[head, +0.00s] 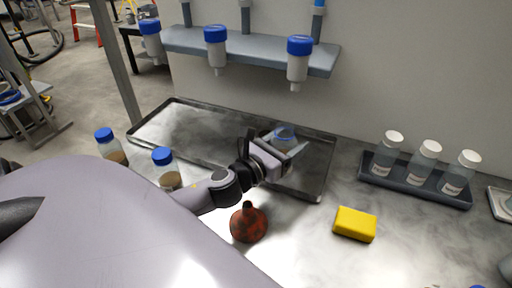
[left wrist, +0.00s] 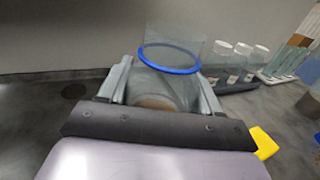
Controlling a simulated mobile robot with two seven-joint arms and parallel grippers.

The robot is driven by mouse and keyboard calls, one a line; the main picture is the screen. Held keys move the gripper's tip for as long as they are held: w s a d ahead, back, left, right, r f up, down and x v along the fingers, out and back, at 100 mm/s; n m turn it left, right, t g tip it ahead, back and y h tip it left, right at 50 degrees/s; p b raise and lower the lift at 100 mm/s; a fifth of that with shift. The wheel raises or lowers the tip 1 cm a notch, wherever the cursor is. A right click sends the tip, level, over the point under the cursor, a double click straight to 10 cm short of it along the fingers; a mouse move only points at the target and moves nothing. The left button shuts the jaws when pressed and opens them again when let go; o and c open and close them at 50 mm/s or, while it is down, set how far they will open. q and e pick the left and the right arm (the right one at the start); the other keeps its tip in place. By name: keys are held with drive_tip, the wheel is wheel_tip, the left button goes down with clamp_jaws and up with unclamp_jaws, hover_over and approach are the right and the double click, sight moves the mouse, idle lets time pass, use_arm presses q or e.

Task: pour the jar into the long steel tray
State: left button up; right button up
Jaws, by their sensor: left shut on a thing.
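My left gripper (head: 284,154) is over the right part of the long steel tray (head: 190,127), which lies along the wall on the bench. It is shut on a clear open jar (head: 284,133) with a blue rim. In the left wrist view the jar (left wrist: 170,75) sits between the two fingers, its blue-ringed mouth uncovered, with some brown matter showing low inside. The jar's exact tilt and whether anything leaves it cannot be told. The tray's middle is partly hidden by my arm. My right gripper is not in view.
Two blue-capped jars (head: 165,168) stand at the tray's front left. A red-brown funnel-like thing (head: 248,223) and a yellow sponge (head: 355,224) lie in front. A grey rack (head: 416,183) of white-capped bottles stands right. A shelf (head: 262,52) with blue-topped filters hangs above.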

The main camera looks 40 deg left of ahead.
use_arm(q)
drive_tip(key=shift+f, duration=0.65)
